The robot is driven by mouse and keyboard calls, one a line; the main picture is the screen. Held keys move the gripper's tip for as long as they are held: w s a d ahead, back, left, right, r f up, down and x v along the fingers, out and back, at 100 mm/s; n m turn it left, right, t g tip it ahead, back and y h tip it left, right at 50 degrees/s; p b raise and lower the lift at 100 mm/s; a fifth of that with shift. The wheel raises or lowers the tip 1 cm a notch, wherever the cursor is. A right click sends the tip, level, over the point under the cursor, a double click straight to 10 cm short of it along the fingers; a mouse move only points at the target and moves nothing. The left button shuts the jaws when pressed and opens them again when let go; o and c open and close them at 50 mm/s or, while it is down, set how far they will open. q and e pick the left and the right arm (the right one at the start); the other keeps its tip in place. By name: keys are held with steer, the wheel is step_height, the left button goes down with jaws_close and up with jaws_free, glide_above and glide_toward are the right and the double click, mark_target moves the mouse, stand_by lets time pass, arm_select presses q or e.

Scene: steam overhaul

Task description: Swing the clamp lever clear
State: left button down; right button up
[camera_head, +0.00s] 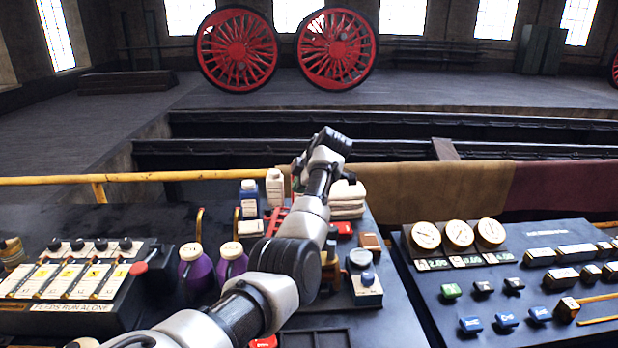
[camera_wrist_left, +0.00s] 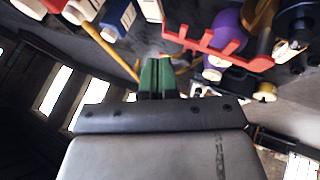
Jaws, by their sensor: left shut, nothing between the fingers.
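I cannot tell for sure which part is the clamp lever. A red-knobbed lever (camera_head: 139,268) stands beside the switch panel at the left in the head view. A red toothed bar (camera_head: 275,221) lies on the bench, partly behind my left arm; it shows larger in the left wrist view (camera_wrist_left: 215,46). My left gripper (camera_head: 297,165) is mostly hidden behind its own wrist in the head view. In the left wrist view its green fingers (camera_wrist_left: 157,65) are together, with nothing between them. They appear apart from the red bar. My right gripper is in neither view.
Two purple bottles (camera_head: 195,268), a blue bottle (camera_head: 250,198) and a white bottle (camera_head: 274,187) stand near my arm. Folded white cloths (camera_head: 347,200) lie beyond it. A gauge panel (camera_head: 540,238) is at right. A yellow rail (camera_head: 130,179) runs behind the bench.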

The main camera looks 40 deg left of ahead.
arm_select(q)
steer(key=r, duration=0.1)
steer(key=w+d+r, duration=0.1)
steer(key=w+r, duration=0.1)
steer(key=shift+w+d+r+b, duration=0.1)
steer(key=shift+d+r+b, duration=0.05)
steer(key=shift+d+b, duration=0.15)
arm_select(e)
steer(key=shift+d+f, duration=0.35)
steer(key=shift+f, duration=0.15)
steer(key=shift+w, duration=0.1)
arm_select(q)
steer(key=shift+r, duration=0.1)
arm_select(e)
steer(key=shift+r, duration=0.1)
